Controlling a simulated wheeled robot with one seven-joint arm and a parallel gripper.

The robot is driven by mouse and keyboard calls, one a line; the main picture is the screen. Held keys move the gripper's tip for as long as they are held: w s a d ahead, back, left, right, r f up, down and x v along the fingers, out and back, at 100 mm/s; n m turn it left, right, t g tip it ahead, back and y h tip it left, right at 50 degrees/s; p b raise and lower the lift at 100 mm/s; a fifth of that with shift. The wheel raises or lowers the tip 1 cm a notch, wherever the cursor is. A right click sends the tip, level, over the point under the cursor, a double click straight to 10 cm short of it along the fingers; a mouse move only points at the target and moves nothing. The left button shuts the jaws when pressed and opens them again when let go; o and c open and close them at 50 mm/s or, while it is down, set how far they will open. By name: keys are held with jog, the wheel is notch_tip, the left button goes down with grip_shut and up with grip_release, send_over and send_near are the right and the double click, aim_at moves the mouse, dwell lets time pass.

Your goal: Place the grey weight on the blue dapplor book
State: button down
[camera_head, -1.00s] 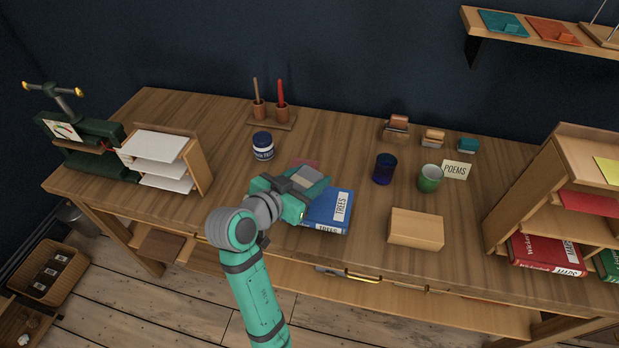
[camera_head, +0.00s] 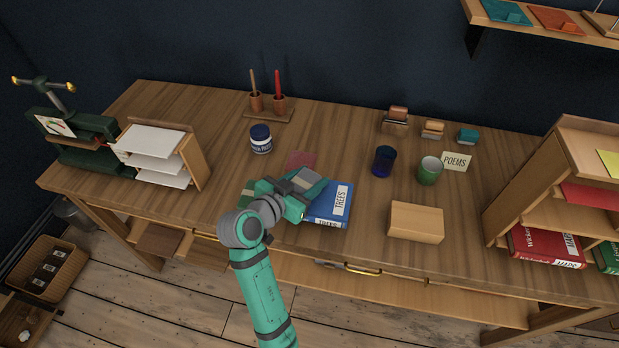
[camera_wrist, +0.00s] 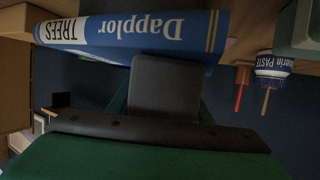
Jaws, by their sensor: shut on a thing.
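The blue Dapplor book (camera_head: 330,204) lies flat near the front middle of the desk, with a white TREES label. Its spine, reading Dapplor and TREES, shows upside down in the wrist view (camera_wrist: 150,38). My gripper (camera_head: 301,184) is at the left part of the book and hides that part. It is shut on a small grey block, which I take to be the grey weight (camera_head: 308,177). In the wrist view a dark grey block-like shape (camera_wrist: 165,88) overlaps the lower edge of the spine. I cannot tell whether weight and book touch.
A paste jar (camera_head: 261,139) stands behind left, a reddish flat thing (camera_head: 300,160) just behind the gripper. A blue cup (camera_head: 384,161), a green cup (camera_head: 430,170) and a wooden block (camera_head: 416,222) stand to the right. A paper rack (camera_head: 160,155) is at left.

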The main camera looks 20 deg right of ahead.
jog(key=c, duration=0.9)
grip_release()
jog(key=shift+f, duration=0.1)
jog(key=shift+a+r, duration=0.2)
jog(key=v, duration=1.1)
jog(key=shift+s+a+r, duration=0.15)
jog(key=shift+s+a, duration=0.05)
jog(key=shift+s, duration=0.1)
